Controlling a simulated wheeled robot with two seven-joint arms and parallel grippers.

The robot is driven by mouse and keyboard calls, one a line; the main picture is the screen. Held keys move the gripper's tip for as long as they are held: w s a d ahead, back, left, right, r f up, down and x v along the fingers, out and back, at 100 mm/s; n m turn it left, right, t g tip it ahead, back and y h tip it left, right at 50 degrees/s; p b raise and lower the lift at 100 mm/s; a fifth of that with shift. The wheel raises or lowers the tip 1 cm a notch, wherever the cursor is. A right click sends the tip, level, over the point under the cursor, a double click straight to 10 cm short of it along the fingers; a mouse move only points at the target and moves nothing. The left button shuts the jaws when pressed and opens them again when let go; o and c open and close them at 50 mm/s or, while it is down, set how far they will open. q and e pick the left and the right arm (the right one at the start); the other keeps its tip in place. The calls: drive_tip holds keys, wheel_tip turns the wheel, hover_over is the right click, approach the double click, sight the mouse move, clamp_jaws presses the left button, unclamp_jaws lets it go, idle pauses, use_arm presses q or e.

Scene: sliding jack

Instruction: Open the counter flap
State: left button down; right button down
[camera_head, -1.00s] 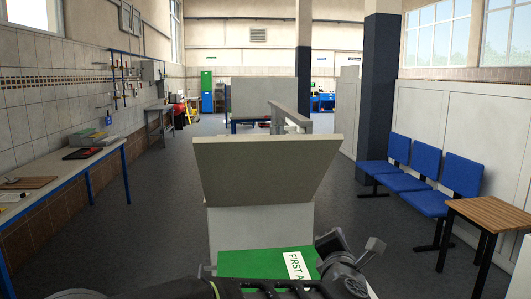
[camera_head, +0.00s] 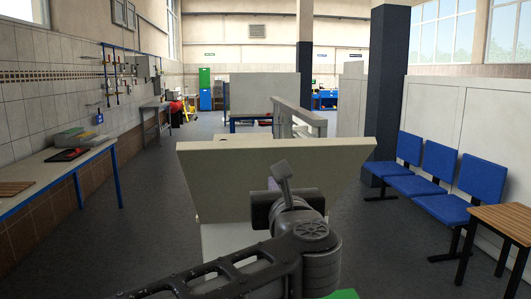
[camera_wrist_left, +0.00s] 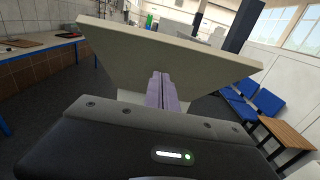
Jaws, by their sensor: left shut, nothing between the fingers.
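The counter flap (camera_head: 220,178) is a pale beige panel standing raised in the middle of the head view. Its top edge is wider than its bottom and seems to lean toward me. It also fills the upper middle of the left wrist view (camera_wrist_left: 140,55). My left gripper (camera_head: 265,207) is in front of the flap's face, shut and empty. Its purplish fingers (camera_wrist_left: 161,92) point at the flap's lower middle in the wrist view. I cannot tell whether they touch it. My left arm hides the flap's lower part. My right gripper is out of view.
A pale counter base (camera_head: 218,240) stands below the flap, with a bit of green (camera_head: 342,295) nearer me. Blue chairs (camera_head: 440,185) and a wooden table (camera_head: 505,220) stand on the right, a workbench (camera_head: 60,178) on the left. The floor on both sides is clear.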

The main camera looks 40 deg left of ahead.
use_arm(q)
drive_tip(key=shift+s+d, duration=0.1)
drive_tip(key=shift+d, duration=0.05)
drive_tip(key=p, duration=0.2)
approach(265, 151)
wheel_tip(265, 151, down, 3)
drive_tip(key=w+a, duration=0.1)
drive_tip(key=w+a+r+p, duration=0.2)
drive_tip(key=a, duration=0.1)
drive_tip(key=shift+w+a+r, duration=0.1)
drive_tip(key=shift+w+r, duration=0.1)
drive_tip(key=shift+r, duration=0.15)
drive_tip(key=shift+w+a, duration=0.1)
drive_tip(key=shift+w, duration=0.05)
